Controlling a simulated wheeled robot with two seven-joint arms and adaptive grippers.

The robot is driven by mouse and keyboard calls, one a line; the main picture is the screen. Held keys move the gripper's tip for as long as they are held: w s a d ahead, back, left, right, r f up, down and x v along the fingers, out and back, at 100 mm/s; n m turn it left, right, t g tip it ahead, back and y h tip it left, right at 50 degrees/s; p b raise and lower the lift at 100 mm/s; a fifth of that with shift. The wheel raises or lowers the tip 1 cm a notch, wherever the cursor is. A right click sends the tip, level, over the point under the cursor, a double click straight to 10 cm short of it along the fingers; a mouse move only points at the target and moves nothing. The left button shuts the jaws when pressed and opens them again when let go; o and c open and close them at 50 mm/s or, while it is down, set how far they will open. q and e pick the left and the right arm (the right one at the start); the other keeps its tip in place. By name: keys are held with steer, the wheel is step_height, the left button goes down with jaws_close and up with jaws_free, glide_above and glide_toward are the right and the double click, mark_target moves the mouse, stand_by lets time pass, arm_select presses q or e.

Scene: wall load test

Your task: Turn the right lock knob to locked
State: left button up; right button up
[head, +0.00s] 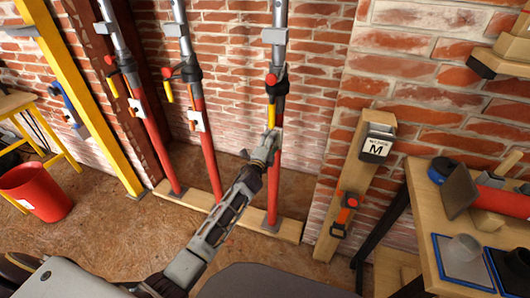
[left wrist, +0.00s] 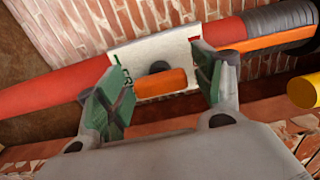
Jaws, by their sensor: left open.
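The right prop has a red lower tube (head: 273,185) and a grey upper tube (head: 279,45). In the left wrist view, a white plate (left wrist: 150,50) sits on its red tube (left wrist: 45,93). The orange lock knob (left wrist: 162,83) lies roughly along the tube. Green lettering at the plate's left end is partly hidden by a finger; a red mark shows at its upper right. My left gripper (head: 268,142) is open, its green-padded fingers (left wrist: 160,95) on either side of the knob, with gaps. In the head view the gripper hides this plate and knob. My right gripper is out of view.
Two similar props (head: 200,140) (head: 153,130) stand left, on a wooden sill (head: 190,196). A yellow handle (head: 271,115) hangs just above my gripper. A brick wall (head: 235,70) is behind. A wooden post (head: 352,180) and workbench (head: 430,215) stand right.

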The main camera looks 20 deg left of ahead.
arm_select(q)
steer(key=s, duration=1.1)
steer(key=shift+s+a, duration=0.2)
steer(key=shift+s, duration=0.2)
stand_by(0.8)
